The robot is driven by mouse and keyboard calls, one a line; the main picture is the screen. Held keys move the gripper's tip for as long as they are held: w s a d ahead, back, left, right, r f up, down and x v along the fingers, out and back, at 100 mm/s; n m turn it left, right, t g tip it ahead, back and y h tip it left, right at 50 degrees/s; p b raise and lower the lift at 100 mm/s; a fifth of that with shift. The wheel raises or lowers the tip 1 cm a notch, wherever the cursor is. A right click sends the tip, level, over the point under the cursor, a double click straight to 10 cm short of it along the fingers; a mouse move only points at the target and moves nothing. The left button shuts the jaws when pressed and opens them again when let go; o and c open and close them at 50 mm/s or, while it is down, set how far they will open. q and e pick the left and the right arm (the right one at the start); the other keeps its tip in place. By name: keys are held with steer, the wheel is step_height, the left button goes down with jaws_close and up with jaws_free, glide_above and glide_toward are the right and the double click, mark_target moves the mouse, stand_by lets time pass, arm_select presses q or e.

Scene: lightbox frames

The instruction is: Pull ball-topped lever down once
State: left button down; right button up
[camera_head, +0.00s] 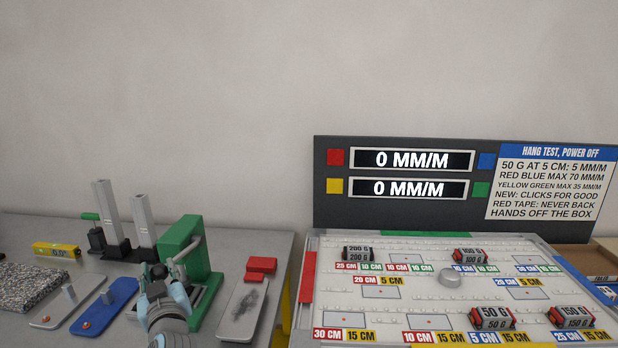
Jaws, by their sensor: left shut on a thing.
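A green press-like stand (192,258) stands on the grey table at the left. A grey lever arm (181,262) comes off its front upper part and slopes down toward my left gripper. My left gripper (157,272) is in front of the stand, shut on the lever's end. A dark rounded shape shows between the fingers; it looks like the ball, mostly hidden by them. My right gripper is not in view.
A grey plate with a dark smudge (243,308) and red blocks (261,268) lie right of the stand. Left are a blue plate (104,308), grey posts (107,215) and a yellow level (56,250). A weight board (430,238) and dark display panel (400,144) stand right.

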arm_select(q)
steer(key=shift+f, duration=0.2)
steer(key=f+b, duration=0.4)
steer(key=shift+s+f+b, duration=0.3)
steer(key=shift+f, duration=0.05)
stand_by(0.4)
